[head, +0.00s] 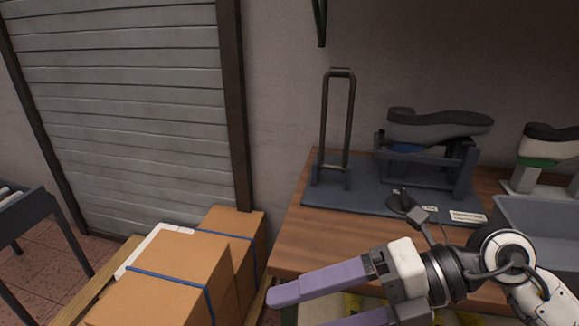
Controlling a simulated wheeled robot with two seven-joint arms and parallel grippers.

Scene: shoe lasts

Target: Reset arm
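My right gripper (300,309) comes in from the lower right, with two long purple fingers pointing left. The fingers are spread apart and nothing shows between them; the lower fingertip is cut off by the bottom edge. The gripper is in front of the wooden workbench (290,240), near its front edge and beside the cardboard boxes. My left gripper and arm are not in view.
A dark stand (325,190) with an upright frame and a grey shoe last (435,126) is on the bench. Another last (550,142) and a grey bin (545,225) are at right. Strapped cardboard boxes (170,270) stand left. A dark table (30,225) is far left.

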